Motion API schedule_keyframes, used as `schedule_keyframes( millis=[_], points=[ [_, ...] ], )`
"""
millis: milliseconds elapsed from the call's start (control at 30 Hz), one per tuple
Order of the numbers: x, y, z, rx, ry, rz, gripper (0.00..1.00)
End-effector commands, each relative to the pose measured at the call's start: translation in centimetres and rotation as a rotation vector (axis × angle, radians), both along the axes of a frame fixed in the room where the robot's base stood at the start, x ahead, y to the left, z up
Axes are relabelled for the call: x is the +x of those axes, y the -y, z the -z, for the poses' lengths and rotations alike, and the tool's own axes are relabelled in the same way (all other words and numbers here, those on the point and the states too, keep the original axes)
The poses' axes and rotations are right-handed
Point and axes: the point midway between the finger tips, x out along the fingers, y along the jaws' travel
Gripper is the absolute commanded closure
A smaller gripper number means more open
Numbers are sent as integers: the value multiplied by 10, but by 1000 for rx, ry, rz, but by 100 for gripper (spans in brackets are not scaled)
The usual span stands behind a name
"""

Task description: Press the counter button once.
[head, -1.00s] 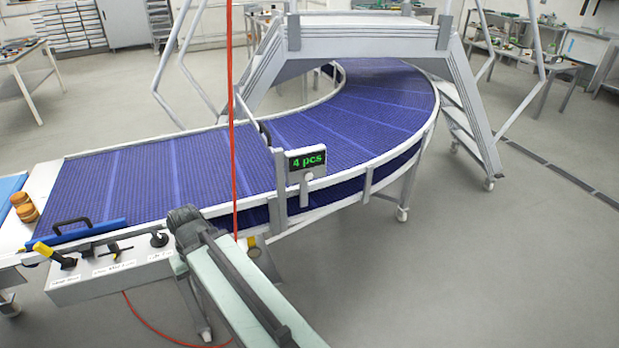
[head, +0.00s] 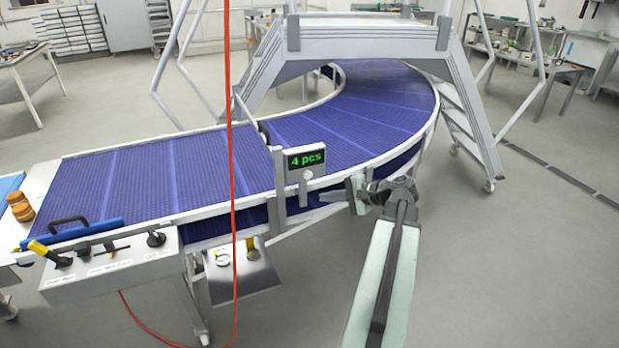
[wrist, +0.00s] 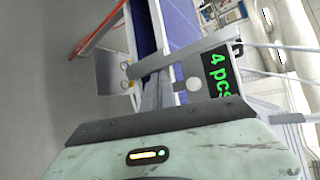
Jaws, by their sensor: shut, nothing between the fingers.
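The counter (head: 306,160) is a small box on a grey post at the conveyor's near edge, with a green "4 pcs" reading on its dark display. Its round pale button (head: 307,174) sits just below the display. In the wrist view the button (wrist: 194,84) shows beside the sideways display (wrist: 217,70), ahead of my gripper's dark front edge. My gripper (head: 328,196) is shut and empty. In the head view it points left, to the lower right of the button, and appears apart from it.
The blue curved conveyor (head: 180,172) runs behind the counter under a grey stepped bridge (head: 365,38). A red cable (head: 231,120) hangs left of the counter. A control box (head: 110,270) with levers is at the lower left. The floor at right is open.

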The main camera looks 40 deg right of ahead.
Motion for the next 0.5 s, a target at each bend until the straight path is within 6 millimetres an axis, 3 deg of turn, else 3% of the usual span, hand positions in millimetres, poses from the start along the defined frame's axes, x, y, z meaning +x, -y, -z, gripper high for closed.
schedule_keyframes(
  millis=[300, 500],
  points=[
    [2, 0, 0, -2, -2, -3, 100],
    [15, 6, 1, -1, -3, -4, 100]
  ],
)
